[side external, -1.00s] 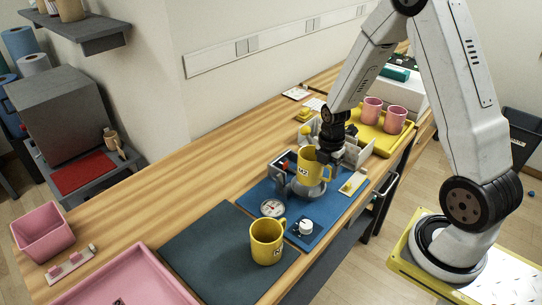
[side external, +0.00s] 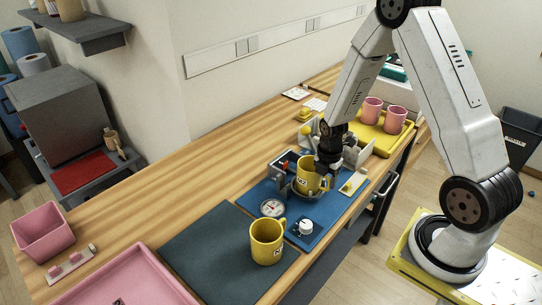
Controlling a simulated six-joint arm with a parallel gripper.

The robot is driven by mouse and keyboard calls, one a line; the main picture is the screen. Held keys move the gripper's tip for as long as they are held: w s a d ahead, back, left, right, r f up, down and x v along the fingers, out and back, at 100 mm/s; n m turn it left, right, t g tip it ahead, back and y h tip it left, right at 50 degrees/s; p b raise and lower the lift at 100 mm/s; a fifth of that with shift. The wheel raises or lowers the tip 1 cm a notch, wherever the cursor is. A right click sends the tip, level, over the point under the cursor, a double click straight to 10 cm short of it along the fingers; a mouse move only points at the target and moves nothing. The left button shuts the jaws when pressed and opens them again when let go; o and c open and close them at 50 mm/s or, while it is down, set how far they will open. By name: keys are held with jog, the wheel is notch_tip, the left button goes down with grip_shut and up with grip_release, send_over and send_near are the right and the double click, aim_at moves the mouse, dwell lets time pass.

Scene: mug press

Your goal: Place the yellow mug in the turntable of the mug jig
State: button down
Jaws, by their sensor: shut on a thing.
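A yellow mug (side external: 308,181) with a dark-on-white label is at the mug jig (side external: 284,170), low over or in its round grey turntable (side external: 305,195). Whether its base touches the turntable cannot be told. My gripper (side external: 325,167) is shut on this mug at its right side, and the mug looks upright. The fingertips are small and partly hidden. A second yellow mug (side external: 266,243) stands upright, apart from the gripper, on the dark mat (side external: 200,250) in the foreground.
The jig stands on a blue plate (side external: 262,192) with a dial gauge (side external: 272,208) and a white knob (side external: 305,227). A yellow tray (side external: 372,143) with pink mugs (side external: 395,120) lies behind. A pink tray (side external: 125,280) is at front left. Bare wood lies left of the jig.

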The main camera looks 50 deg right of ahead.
jog(key=shift+f, duration=0.1)
jog(key=shift+c, duration=0.3)
grip_release()
notch_tip(320, 180, up, 12)
dwell(0.9)
jog(key=shift+a, duration=0.15)
dwell(0.5)
jog(key=s+a+r+m+t, duration=0.1)
jog(key=s+a+m, duration=0.1)
jog(key=a+m, duration=0.5)
jog(key=s+a+r+m+t, duration=0.1)
jog(key=s+a+m, duration=0.2)
jog(key=a+m, duration=0.4)
jog(key=shift+s+r+m+t, duration=0.2)
jog(key=shift+s+m+t, duration=0.1)
jog(key=shift+m, duration=1.7)
